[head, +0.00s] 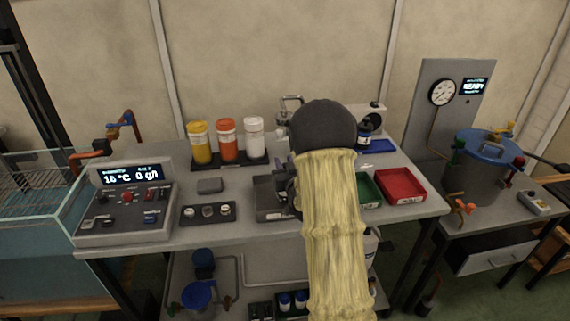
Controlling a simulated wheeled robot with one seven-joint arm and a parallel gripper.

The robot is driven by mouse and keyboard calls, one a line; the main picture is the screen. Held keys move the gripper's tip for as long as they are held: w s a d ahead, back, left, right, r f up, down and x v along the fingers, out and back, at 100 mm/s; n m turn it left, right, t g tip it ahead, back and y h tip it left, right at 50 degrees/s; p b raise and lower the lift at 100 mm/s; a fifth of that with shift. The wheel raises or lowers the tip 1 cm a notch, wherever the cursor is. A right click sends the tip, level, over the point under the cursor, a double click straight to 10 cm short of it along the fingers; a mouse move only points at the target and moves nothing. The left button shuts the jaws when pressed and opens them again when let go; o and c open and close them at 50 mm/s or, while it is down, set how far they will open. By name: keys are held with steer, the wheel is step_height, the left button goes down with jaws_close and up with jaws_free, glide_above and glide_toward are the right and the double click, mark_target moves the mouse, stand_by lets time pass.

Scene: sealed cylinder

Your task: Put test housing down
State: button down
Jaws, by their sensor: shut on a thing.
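My arm, in a pale yellow sleeve with a dark round joint, reaches over the middle of the workbench in the head view. My gripper (286,186) is mostly hidden behind the sleeve; only dark parts show at its left edge, just above a grey block-like fixture (268,203). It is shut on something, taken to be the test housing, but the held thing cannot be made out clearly. I cannot tell whether it touches the fixture or hangs above it.
On the workbench (245,233) stand a control box (126,207), a small parts tray (207,214) and several bottles in a rack (228,160). Green (368,190) and red (401,186) trays lie right of my arm. A blue-lidded vessel (481,165) stands farther right.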

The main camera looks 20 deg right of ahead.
steer(key=c, duration=1.1)
jaws_free()
steer(key=shift+c, duration=0.2)
steer(key=shift+r, duration=0.1)
steer(key=s+a+b, duration=0.1)
steer(key=s, duration=1.1)
steer(key=shift+a+r, duration=0.3)
steer(key=shift+a, duration=0.1)
steer(key=shift+w, duration=0.1)
steer(key=s+a+f+g+y, duration=0.1)
steer(key=s+a+f+g, duration=0.35)
steer(key=a+g, duration=0.25)
steer(key=s+a+n+g+y, duration=0.1)
steer(key=s+a+g, duration=0.2)
steer(key=s, duration=0.3)
steer(key=s+a+f+g, duration=0.1)
steer(key=s+a+g, duration=0.3)
steer(key=s+a, duration=0.1)
steer(key=shift+s+a+f+n+g+y, duration=0.15)
steer(key=shift+s+a+n+g+y, duration=0.2)
steer(key=shift+s, duration=0.5)
